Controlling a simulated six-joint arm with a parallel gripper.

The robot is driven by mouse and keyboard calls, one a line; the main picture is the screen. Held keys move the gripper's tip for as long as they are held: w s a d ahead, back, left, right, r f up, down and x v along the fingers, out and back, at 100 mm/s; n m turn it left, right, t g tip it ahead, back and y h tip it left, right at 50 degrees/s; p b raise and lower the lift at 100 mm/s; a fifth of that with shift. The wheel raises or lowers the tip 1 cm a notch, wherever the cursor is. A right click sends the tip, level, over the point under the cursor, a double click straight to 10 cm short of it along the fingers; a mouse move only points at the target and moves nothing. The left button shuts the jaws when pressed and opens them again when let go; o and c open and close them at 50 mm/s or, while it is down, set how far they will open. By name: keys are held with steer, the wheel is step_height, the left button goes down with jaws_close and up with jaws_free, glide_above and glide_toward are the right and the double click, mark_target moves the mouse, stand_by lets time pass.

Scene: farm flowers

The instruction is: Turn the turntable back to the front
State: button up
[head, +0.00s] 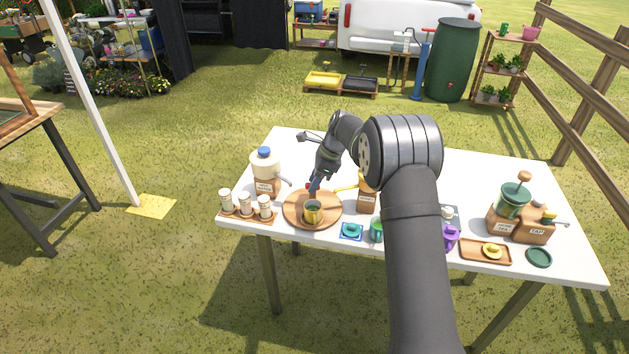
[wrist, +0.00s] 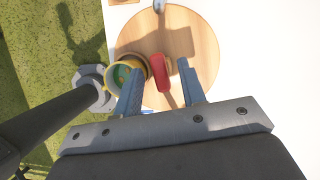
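The turntable (head: 294,219) is a round wooden disc on the left part of the white table. It also shows in the wrist view (wrist: 203,45). A yellow cup (head: 312,214) with green inside stands near its front edge; the cup appears left of my fingers in the wrist view (wrist: 121,71). A red knob or handle (wrist: 158,68) sits on the disc, between my blue fingers. My gripper (head: 314,188) points down over the disc, its fingers spread with a gap. Whether a finger touches the red part I cannot tell.
The table's back is mostly clear.

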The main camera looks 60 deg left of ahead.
steer(key=shift+c, duration=0.5)
jaws_close()
steer(key=shift+m+t+y, duration=0.3)
steer(key=shift+m, duration=0.8)
steer(key=shift+o, duration=0.5)
jaws_free()
steer(key=v, duration=1.7)
steer(key=shift+r, duration=0.15)
